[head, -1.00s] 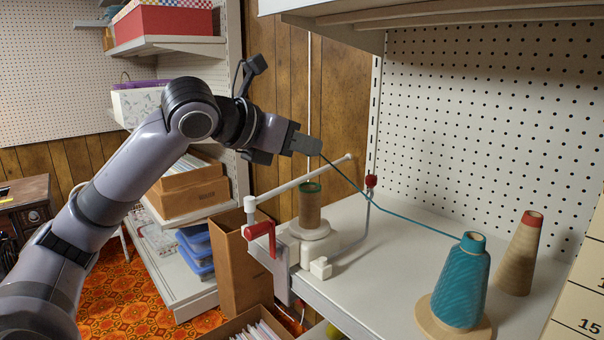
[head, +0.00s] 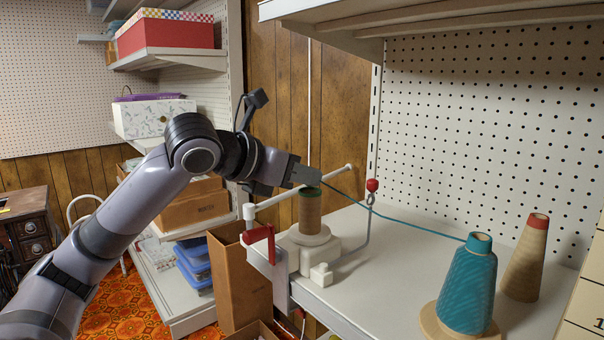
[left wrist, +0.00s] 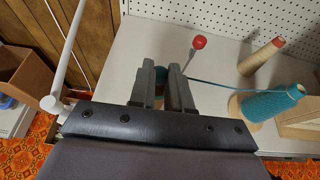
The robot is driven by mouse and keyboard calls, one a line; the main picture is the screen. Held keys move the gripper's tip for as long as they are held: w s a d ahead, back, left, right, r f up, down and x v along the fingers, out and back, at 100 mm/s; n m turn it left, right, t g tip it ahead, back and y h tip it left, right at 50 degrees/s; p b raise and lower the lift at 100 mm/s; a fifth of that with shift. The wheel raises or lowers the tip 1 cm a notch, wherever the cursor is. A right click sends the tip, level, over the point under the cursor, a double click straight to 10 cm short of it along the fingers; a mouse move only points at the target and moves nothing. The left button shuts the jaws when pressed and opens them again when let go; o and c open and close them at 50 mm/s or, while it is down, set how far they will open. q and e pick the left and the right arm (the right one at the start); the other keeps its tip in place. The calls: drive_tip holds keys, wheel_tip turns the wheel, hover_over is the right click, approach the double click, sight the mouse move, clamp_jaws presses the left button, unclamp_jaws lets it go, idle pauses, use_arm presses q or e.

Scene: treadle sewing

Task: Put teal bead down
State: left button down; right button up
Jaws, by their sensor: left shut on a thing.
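My left gripper (head: 312,178) is shut just above the brown spool (head: 310,215) with the green top, which stands on the white winder (head: 306,245). The fingers partly hide the spool there. My right gripper is out of view.
A tan cone with a red top (head: 525,258) stands behind the teal cone. A red ball (head: 372,185) tops a bent rod beside the winder. A white bar (head: 300,187) slants behind the gripper, and a red crank (head: 262,240) is at the shelf's edge. The shelf's middle (head: 400,255) is clear.

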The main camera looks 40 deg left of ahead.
use_arm(q)
drive_tip(key=c, duration=1.1)
unclamp_jaws()
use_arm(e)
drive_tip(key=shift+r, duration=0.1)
use_arm(q)
drive_tip(key=shift+r+p, duration=0.9)
drive_tip(key=b+v, duration=0.1)
drive_tip(key=v, duration=0.3)
drive_tip(key=b+v, duration=0.1)
drive_tip(key=v, duration=0.3)
drive_tip(key=b+v, duration=0.2)
drive_tip(key=v, duration=0.1)
drive_tip(key=shift+s+f, duration=0.15)
drive_tip(key=shift+s, duration=0.35)
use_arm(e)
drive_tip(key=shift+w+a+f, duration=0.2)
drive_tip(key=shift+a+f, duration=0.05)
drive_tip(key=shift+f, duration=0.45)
